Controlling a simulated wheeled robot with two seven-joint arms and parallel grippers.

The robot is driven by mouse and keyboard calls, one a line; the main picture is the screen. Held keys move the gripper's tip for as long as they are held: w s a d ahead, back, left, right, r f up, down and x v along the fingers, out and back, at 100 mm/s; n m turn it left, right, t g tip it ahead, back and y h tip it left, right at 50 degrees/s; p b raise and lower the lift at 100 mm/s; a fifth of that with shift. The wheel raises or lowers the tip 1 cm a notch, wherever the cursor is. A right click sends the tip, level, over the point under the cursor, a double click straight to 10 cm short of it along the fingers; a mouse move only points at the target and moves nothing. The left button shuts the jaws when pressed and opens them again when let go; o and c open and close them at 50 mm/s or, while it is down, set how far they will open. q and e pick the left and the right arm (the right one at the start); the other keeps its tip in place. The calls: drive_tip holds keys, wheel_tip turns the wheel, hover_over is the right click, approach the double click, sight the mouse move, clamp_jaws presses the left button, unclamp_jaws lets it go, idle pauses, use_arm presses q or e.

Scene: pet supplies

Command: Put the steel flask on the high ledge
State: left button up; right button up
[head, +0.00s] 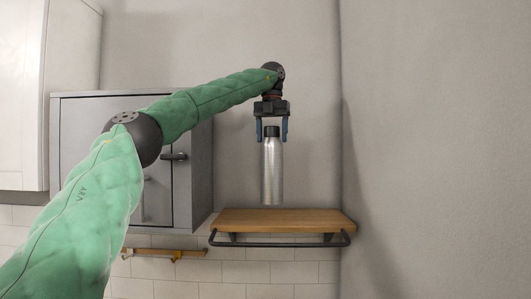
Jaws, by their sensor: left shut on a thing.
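The steel flask (272,172) is a silver cylinder with a black cap, and it hangs upright in the head view. My left gripper (272,131) points down and is shut on the flask at its cap. The high ledge (283,220) is a wooden shelf with a dark metal rail along its front, fixed to the wall. The flask's base shows just above the ledge's back edge in the picture; I cannot tell whether it touches. My right gripper is not in view.
A grey cabinet (193,180) with dark handles stands left of the ledge, behind my left arm. A white cupboard (22,95) is at the far left. A small wooden rack (180,253) is lower left. A bare wall (440,150) is close on the right.

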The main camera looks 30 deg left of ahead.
sight(265, 152)
use_arm(q)
drive_tip(key=a+f, duration=0.2)
drive_tip(key=a, duration=0.1)
drive_tip(key=shift+w+a+p, duration=0.15)
drive_tip(key=shift+w+p, duration=0.25)
wheel_tip(265, 152, down, 2)
drive_tip(key=shift+f, duration=0.1)
drive_tip(key=shift+f+p, duration=0.4)
drive_tip(key=shift+f, duration=0.55)
drive_tip(key=shift+r, duration=0.1)
drive_tip(key=shift+f, duration=0.2)
drive_tip(key=o, duration=1.6)
